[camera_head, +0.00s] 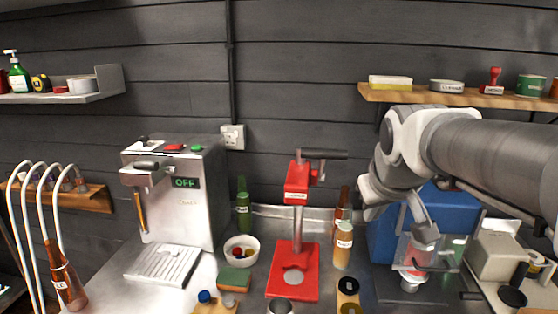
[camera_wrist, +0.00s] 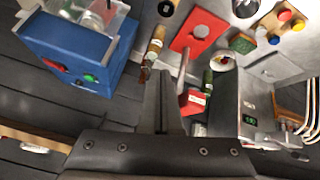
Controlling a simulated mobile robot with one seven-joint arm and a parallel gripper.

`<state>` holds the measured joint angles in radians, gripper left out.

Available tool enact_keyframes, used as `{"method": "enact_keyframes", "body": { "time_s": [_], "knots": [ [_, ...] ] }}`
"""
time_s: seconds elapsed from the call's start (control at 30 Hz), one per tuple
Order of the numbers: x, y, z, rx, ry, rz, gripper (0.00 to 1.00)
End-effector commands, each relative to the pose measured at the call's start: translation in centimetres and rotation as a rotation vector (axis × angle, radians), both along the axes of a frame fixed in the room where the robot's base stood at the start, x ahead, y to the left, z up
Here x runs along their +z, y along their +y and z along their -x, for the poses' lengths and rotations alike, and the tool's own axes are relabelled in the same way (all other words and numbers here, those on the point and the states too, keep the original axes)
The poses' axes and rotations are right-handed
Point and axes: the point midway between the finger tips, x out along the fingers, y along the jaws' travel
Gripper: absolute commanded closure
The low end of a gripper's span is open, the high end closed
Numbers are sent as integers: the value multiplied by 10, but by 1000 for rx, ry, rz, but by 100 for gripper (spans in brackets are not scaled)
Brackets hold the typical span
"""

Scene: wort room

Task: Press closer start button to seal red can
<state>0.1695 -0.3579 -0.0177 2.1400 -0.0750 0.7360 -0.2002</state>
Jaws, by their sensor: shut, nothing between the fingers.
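The blue closer (camera_head: 383,240) stands at the right of the bench, partly hidden behind my arm. In the wrist view the closer (camera_wrist: 65,45) is at the upper left, with a green button (camera_wrist: 89,78) and a red button (camera_wrist: 56,66) on its face. A small white and red can (camera_head: 412,279) sits low under the closer's clear guard; its details are unclear. My gripper (camera_wrist: 163,75) is shut and empty, its fingers apart from the closer and to the right of its buttons. The buttons are not visible in the head view.
A red capper (camera_head: 292,270) stands left of the closer, with bottles (camera_head: 343,245) between them. A steel machine reading OFF (camera_head: 195,210) is further left. A wall shelf (camera_head: 450,97) holding several items is above my arm.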

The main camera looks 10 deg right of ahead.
Motion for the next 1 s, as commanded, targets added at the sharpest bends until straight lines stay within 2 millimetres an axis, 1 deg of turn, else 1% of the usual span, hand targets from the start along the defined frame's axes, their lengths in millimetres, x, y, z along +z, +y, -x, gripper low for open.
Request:
{"method": "enact_keyframes", "body": {
  "time_s": [0.03,0.2,0.4,0.6,0.7,0.8,0.9,1.0],
  "knots": [
    [14,-12,-14,-3,-4,18,100],
    [40,-49,-57,3,-22,92,100],
    [62,-98,-103,17,-31,186,100],
    [76,-146,-140,32,-31,272,100],
    [80,-165,-153,38,-32,307,100],
    [81,-178,-161,43,-30,330,100],
    [82,-186,-166,46,-30,344,100],
    [82,-189,-168,48,-30,350,100]
  ]
}}
